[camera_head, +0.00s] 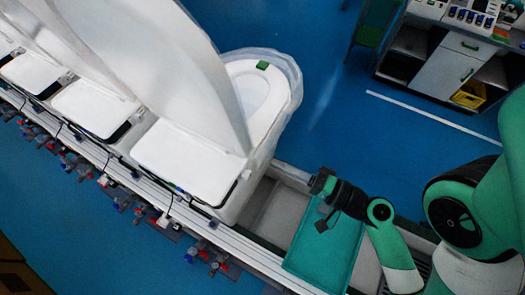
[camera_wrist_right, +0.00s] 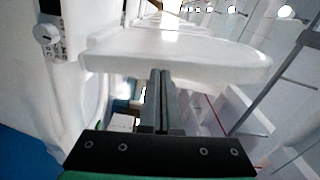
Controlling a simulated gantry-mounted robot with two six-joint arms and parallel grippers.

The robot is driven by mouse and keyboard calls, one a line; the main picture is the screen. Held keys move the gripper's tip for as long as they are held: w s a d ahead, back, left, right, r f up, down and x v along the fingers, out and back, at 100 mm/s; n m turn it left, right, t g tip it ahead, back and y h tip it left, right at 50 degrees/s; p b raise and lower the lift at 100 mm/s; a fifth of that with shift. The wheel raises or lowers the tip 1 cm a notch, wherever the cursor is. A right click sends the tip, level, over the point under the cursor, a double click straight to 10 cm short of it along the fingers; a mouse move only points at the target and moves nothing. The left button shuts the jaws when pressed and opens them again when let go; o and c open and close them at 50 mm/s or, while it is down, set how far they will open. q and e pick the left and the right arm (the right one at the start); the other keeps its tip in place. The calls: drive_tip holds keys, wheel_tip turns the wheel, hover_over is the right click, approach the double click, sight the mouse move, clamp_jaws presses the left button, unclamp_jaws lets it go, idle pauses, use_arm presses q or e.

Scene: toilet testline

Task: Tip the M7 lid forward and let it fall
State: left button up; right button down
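A large white toilet lid (camera_head: 165,60) stands raised on the nearest toilet of the row in the head view. No M7 label is readable, so I cannot confirm it is the M7 lid. The toilet's white seat and bowl (camera_head: 258,92) lie to its right, with a small green patch. My right gripper (camera_head: 322,182) is to the right of this toilet, apart from the lid. In the right wrist view its two grey fingers (camera_wrist_right: 160,82) are together with nothing visible between them. A white rounded panel (camera_wrist_right: 180,52) lies beyond the fingertips; contact cannot be told. My left gripper is out of view.
A teal tray (camera_head: 322,250) lies on the line below my right gripper. More toilets with white tank tops (camera_head: 95,105) continue to the left. Valves and fittings (camera_head: 118,200) run along the rail. The blue floor beyond the bowl is clear up to a cabinet (camera_head: 445,65).

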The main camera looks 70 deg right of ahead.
drive_tip(key=w+d+p, duration=0.1)
drive_tip(key=w+p, duration=0.7)
drive_tip(key=w, duration=0.8)
drive_tip(key=shift+d+p, duration=0.35)
drive_tip(key=shift+d, duration=0.05)
drive_tip(key=shift+d+f, duration=0.1)
